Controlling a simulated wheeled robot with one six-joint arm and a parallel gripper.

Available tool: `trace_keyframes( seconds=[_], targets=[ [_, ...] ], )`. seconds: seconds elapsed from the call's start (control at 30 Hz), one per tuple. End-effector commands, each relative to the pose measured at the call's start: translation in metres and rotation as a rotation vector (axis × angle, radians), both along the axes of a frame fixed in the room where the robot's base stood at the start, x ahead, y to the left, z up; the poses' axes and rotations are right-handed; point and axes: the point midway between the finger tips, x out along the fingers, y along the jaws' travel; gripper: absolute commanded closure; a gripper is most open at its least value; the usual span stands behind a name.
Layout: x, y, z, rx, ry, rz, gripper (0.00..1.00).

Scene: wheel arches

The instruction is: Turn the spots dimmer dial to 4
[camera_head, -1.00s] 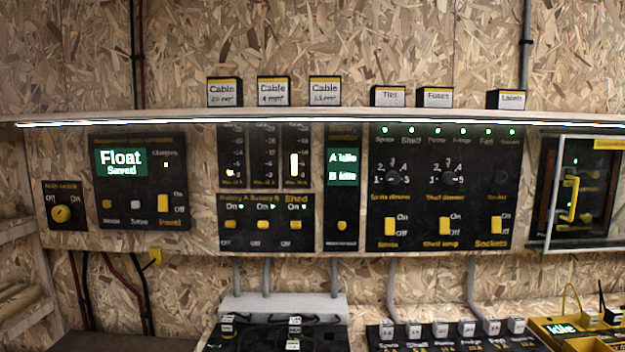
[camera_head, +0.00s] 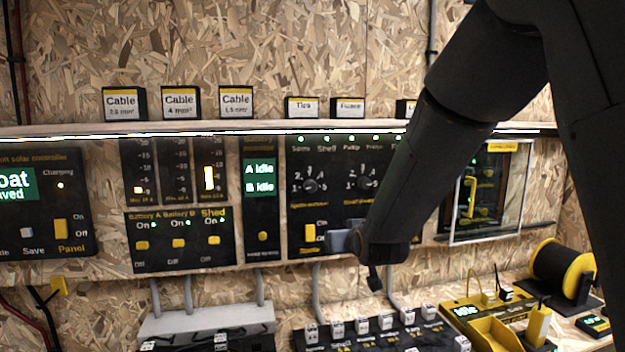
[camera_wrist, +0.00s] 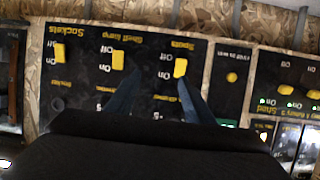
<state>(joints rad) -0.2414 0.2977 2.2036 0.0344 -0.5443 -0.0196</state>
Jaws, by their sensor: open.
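The spots dimmer dial (camera_head: 310,185) is a small dark round knob on the black switch panel, with numbers around it. Its pointer is too small to read. The shelf dimmer dial (camera_head: 364,183) sits to its right, beside my arm. My gripper (camera_head: 340,240) is in front of the panel, below the dials and just right of the yellow spots switch (camera_head: 309,232). In the upside-down wrist view, the two fingers of my gripper (camera_wrist: 157,98) are spread and empty, pointing at the panel. The spots switch (camera_wrist: 180,68) shows near one finger; the spots dimmer dial is mostly hidden there.
A lit shelf (camera_head: 200,127) with small labelled boxes runs above the panels. The battery switch panel (camera_head: 180,240) is to the left. A clear-covered cabinet (camera_head: 485,195) is to the right. Below, a bench holds a fuse row (camera_head: 385,325) and a yellow cable reel (camera_head: 560,270).

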Motion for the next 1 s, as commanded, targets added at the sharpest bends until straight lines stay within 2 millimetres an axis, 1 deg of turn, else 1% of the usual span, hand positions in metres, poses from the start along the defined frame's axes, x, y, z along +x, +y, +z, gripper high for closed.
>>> trace_keyframes(
  seconds=[0.03,0.1,0.2,0.3,0.4,0.47,0.8,1.0],
  targets=[
    [0.012,0.017,0.024,0.018,-0.082,0.017,0.52],
    [0.025,0.033,0.052,0.044,-0.186,0.033,0.52],
    [0.035,0.05,0.081,0.071,-0.294,0.049,0.52],
    [0.04,0.058,0.096,0.088,-0.353,0.056,0.52],
    [0.045,0.061,0.102,0.094,-0.377,0.058,0.52],
    [0.05,0.063,0.102,0.094,-0.378,0.058,0.52],
    [0.096,0.075,0.103,0.093,-0.376,0.057,0.52],
    [0.113,0.08,0.102,0.094,-0.376,0.058,0.52]
  ],
)
